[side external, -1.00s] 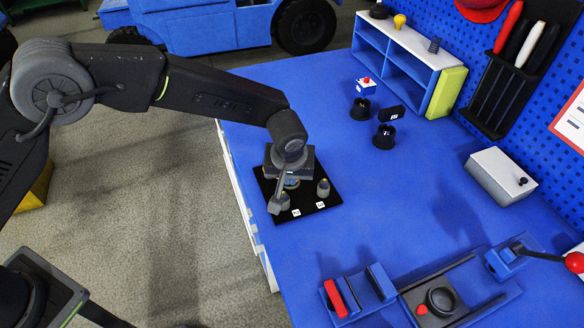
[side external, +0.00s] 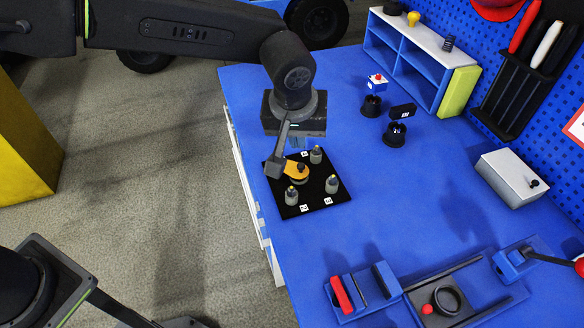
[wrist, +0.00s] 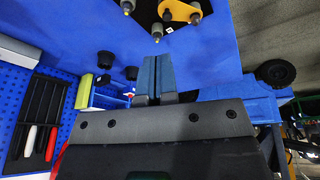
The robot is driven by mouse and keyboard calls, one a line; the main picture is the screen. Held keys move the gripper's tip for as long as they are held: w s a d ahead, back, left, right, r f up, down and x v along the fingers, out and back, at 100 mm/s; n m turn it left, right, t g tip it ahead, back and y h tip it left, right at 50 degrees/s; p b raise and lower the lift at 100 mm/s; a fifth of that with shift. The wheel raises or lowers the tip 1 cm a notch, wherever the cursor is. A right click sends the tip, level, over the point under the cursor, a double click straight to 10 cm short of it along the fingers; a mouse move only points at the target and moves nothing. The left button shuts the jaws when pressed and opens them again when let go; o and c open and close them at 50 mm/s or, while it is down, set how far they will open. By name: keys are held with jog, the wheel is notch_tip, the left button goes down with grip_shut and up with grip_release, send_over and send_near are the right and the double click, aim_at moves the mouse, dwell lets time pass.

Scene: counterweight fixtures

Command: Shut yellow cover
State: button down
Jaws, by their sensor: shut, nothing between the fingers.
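A yellow-green panel (side external: 453,92) stands upright at the right end of the blue and white shelf unit (side external: 411,56). It also shows in the wrist view (wrist: 83,93), left of my fingers. I cannot tell how it is hinged. My gripper (side external: 297,146) is shut and empty, raised above the black plate (side external: 318,203), well left of the panel. Its closed blue fingers show in the wrist view (wrist: 157,60). An orange-yellow flat piece (side external: 294,170) sits on the plate near the gripper, partly behind a grey part of my wrist.
Grey posts (side external: 331,184) stand on the plate. Black cups (side external: 395,134) and a grey-white box (side external: 509,177) stand to the right. A blue fixture (side external: 383,281) with a red block lies at the front. The middle of the blue table is clear.

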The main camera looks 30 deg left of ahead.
jog(key=s+a+n+t+h, duration=0.6)
jog(key=s+a+n+t, duration=0.25)
jog(key=n+t, duration=0.2)
send_near(299, 168)
jog(key=shift+m+t, duration=0.25)
jog(key=shift+m, duration=0.2)
jog(key=x, duration=0.7)
jog(key=shift+w+d+f, duration=0.1)
jog(key=shift+w+f, duration=0.1)
jog(key=shift+f, duration=0.05)
jog(key=shift+w+d+f, duration=0.1)
jog(key=shift+w+d, duration=0.1)
jog(key=shift+w, duration=0.4)
jog(key=shift+s, duration=0.1)
